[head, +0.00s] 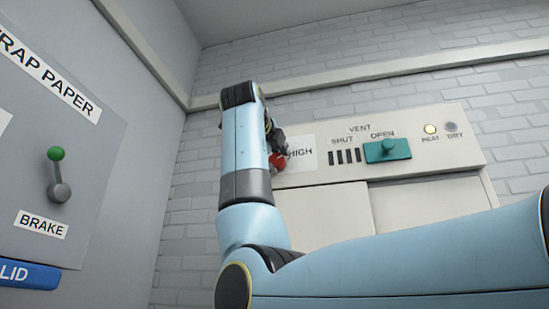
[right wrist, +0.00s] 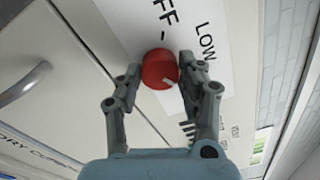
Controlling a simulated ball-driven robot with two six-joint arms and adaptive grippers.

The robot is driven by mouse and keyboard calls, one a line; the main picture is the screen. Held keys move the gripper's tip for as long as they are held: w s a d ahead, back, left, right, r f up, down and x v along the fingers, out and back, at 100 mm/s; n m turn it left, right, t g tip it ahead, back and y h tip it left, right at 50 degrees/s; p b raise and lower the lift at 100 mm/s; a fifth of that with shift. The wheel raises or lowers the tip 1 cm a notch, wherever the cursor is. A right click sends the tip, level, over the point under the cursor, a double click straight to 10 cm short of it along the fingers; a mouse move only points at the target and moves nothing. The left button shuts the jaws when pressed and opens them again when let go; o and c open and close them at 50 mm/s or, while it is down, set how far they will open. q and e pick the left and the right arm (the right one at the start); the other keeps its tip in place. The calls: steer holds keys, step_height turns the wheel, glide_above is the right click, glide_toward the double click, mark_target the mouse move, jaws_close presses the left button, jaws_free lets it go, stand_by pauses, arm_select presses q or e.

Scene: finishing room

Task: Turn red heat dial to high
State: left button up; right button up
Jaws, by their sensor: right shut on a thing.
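The red heat dial (right wrist: 160,68) is on a white label plate. In the right wrist view it sits between the fingertips of my right gripper (right wrist: 160,72), which is shut on it. A pale mark on the dial faces the lower right, near the right finger. The words LOW (right wrist: 206,42) and part of OFF (right wrist: 164,10) show above the dial. In the head view the dial (head: 277,161) is partly hidden by my right gripper (head: 274,142), with the word HIGH (head: 300,153) just to its right. My left gripper is not in view.
A teal vent slider (head: 387,150) stands near OPEN on the same panel. A green-knobbed brake lever (head: 57,172) is on the left wall.

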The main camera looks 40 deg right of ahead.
steer(key=o, duration=1.1)
steer(key=shift+o, duration=0.2)
steer(key=shift+a, duration=0.15)
steer(key=v, duration=0.7)
steer(key=shift+s, duration=0.15)
steer(key=shift+a+f, duration=0.1)
